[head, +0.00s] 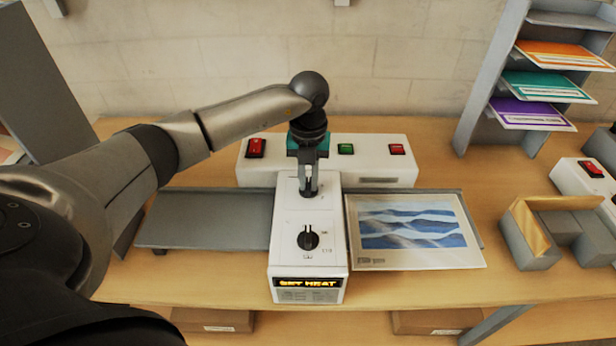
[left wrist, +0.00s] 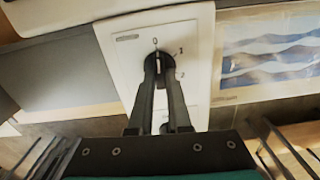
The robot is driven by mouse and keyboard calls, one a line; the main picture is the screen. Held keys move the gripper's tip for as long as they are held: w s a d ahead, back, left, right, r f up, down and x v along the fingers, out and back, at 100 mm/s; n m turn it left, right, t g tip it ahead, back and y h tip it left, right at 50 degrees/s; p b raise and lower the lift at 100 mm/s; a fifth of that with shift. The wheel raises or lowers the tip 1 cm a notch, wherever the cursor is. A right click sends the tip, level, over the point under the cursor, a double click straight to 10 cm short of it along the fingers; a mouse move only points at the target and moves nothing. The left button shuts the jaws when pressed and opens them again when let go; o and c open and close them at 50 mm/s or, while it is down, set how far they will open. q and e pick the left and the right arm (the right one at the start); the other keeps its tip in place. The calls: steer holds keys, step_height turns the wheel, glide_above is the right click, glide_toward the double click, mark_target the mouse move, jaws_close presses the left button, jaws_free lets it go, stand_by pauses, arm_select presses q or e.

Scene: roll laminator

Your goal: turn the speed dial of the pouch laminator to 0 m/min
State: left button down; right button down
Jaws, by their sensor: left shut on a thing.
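The white pouch laminator (head: 283,222) stands on the wooden table, with a lit display (head: 308,283) that appears to read "SET HEAT". My left gripper (head: 308,190) points down at the far part of its control panel. In the left wrist view the gripper (left wrist: 159,66) is shut on the speed dial (left wrist: 157,60), which sits among the marks 0, 1 and 2. A light line on the dial points up, roughly toward 0; the fingers hide part of it. A second black dial (head: 307,238) sits nearer the display, apart from the gripper. My right gripper is out of view.
A grey tray (head: 205,220) lies left of the panel. A blue wave print (head: 415,232) lies on the right. Behind are a red switch (head: 256,148) and green button (head: 345,149). A paper rack (head: 490,85) and grey holder (head: 535,262) stand at right.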

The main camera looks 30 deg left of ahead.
mark_target(308, 185)
arm_select(q)
steer(key=shift+n, duration=0.5)
steer(key=c, duration=0.9)
jaws_free()
steer(key=shift+o, duration=0.2)
step_height(308, 185, up, 15)
steer(key=b, duration=0.1)
steer(key=shift+r, duration=0.15)
